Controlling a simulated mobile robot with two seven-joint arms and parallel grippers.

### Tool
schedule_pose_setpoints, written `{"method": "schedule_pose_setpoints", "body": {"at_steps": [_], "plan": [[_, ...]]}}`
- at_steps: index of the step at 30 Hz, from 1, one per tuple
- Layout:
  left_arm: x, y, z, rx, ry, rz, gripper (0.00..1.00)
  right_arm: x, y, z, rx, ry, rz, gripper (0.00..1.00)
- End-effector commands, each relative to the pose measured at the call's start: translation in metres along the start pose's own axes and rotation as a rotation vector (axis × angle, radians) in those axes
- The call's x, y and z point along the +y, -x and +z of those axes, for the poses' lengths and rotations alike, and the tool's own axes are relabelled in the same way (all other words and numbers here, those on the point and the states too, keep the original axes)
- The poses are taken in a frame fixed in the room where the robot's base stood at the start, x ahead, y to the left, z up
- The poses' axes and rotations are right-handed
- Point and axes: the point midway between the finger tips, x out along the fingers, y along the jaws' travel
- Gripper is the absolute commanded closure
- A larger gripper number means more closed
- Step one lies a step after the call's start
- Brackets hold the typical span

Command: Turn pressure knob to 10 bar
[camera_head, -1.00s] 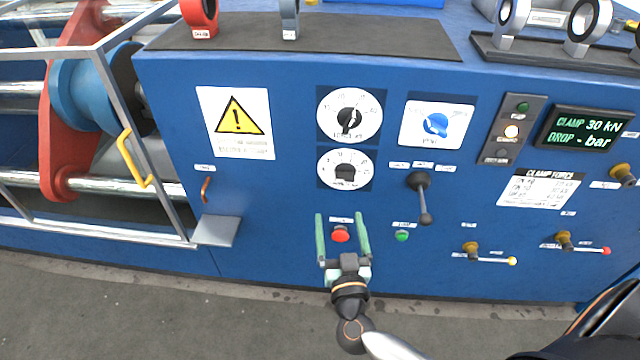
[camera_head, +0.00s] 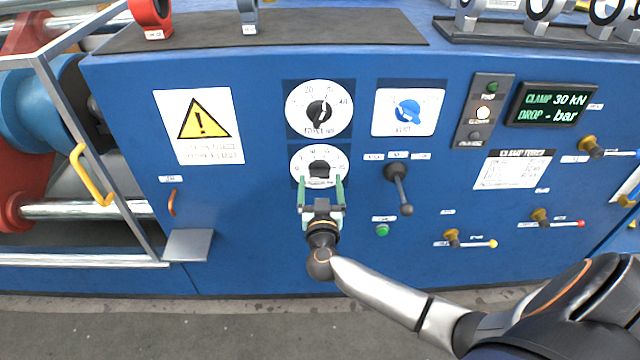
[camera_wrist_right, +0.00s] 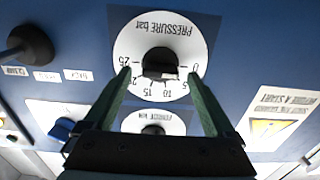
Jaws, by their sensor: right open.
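The pressure knob (camera_head: 320,170) is black, on a round white dial (camera_head: 298,161) on the blue panel, below the force dial (camera_head: 319,106). In the right wrist view the picture is upside down; the knob (camera_wrist_right: 159,62) sits mid-dial (camera_wrist_right: 128,45), whose scale runs from 0 to 25 bar. A pale mark on its lower edge seems to face the 10 side, but the exact setting cannot be read. My right gripper (camera_head: 321,184) is open, its green fingers spread either side below the knob, apparently not touching it. My left gripper is not in view.
A black lever (camera_head: 397,178) and green button (camera_head: 382,230) are right of the gripper. A blue knob (camera_head: 408,111) sits above the lever. The display (camera_head: 552,105) reads clamp 30 kN, drop - bar. A warning sign (camera_head: 200,125) is at left.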

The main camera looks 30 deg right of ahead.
Motion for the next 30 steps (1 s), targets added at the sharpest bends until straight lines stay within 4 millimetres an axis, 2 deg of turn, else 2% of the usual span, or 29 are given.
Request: {"method": "schedule_pose_setpoints", "body": {"at_steps": [4, 13, 30], "plan": [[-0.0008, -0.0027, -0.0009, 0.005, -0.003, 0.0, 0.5, 0.0001, -0.0097, 0.0001, 0.001, 0.001, -0.001, 0.1], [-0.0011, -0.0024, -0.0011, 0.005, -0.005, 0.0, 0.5, 0.0, -0.0111, -0.0005, 0.001, 0.0, -0.001, 0.11], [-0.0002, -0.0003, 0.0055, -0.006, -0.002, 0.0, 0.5, -0.0001, -0.0106, -0.0002, 0.0, 0.0, -0.001, 0.75]]}}
